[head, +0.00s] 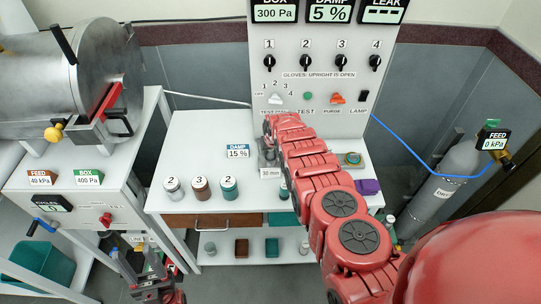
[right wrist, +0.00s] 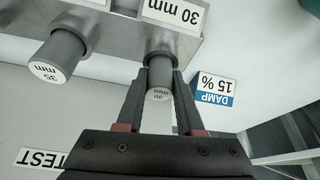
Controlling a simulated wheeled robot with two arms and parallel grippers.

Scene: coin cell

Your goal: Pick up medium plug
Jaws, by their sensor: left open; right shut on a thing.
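The grey plug marked 30 mm (right wrist: 160,72) is in the right wrist view, at the grey metal rack (right wrist: 112,35) under a 30 mm label. My right gripper (right wrist: 161,84) is shut on it, one finger on each side. The plug's far end meets the rack; I cannot tell whether it is still seated. A second grey plug marked 35 mm (right wrist: 57,60) is in the rack to the left. In the head view, my right arm hides most of the rack and the held plug. My left gripper (head: 155,284) is open and empty, low at the left.
Silver (head: 173,188), brown (head: 200,188) and teal (head: 229,188) numbered weights or jars stand on the white table (head: 190,140). A DAMP 15 % sign (head: 238,152) stands behind them. A control panel (head: 318,85) rises at the back. A purple block (head: 367,187) lies right of my arm.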

